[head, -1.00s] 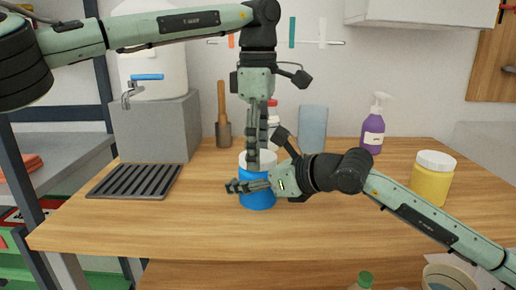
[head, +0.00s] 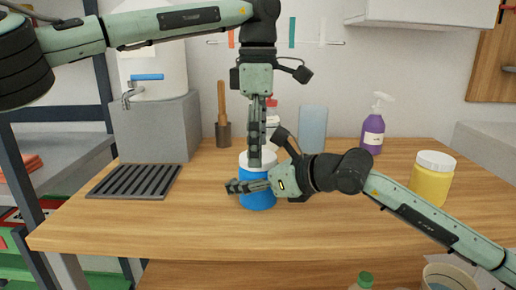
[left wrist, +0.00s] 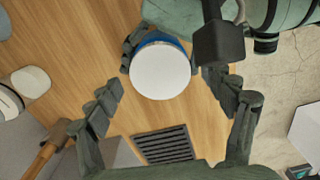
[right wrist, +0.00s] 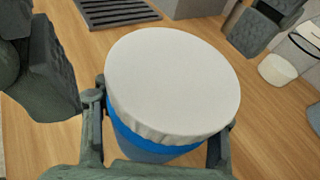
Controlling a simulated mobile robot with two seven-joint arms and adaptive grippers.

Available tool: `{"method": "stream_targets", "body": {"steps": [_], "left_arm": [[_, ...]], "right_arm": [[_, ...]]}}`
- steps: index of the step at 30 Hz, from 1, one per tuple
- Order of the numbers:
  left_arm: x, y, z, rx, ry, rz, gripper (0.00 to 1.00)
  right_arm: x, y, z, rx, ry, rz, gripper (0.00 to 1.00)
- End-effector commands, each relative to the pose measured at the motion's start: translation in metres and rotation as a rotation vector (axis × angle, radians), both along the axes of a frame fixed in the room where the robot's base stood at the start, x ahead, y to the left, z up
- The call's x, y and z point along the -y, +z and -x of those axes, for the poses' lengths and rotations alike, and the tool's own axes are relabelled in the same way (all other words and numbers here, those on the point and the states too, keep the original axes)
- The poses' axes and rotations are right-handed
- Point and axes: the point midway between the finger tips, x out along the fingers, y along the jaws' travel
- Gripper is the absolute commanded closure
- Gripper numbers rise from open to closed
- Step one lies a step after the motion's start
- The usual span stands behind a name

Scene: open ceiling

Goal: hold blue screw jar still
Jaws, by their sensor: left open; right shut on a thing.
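The blue screw jar (head: 258,201) stands upright on the wooden table, with a white lid (right wrist: 172,80) on top. My right gripper (head: 238,187) reaches in low from the right and is shut around the blue body, one finger across its front. My left gripper (head: 254,164) points straight down from above, at the lid's height in the head view. In the left wrist view its fingers are spread wide, and the round white lid (left wrist: 160,70) shows between and beyond them. It is empty. The far side of the jar is hidden.
A dark slatted rack (head: 135,181) lies to the left. The table front is clear.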

Motion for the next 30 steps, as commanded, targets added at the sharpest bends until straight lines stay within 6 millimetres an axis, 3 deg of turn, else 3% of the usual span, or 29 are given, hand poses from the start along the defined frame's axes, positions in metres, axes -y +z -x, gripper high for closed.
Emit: {"method": "stream_targets", "body": {"steps": [6, 18, 30], "left_arm": [[0.001, 0.03, 0.0, 0.002, -0.001, 0.0, 0.18], [0.0, 0.071, 0.0, 0.0, 0.095, 0.0, 0.21], [0.0, 0.016, 0.001, -0.002, 0.095, -0.001, 0.21]], "right_arm": [[0.0, -0.001, 0.0, -0.001, 0.0, 0.001, 1.0], [0.0, -0.001, 0.0, -0.001, 0.0, 0.001, 1.0], [0.0, 0.0, 0.0, -0.001, 0.0, 0.001, 1.0]]}}
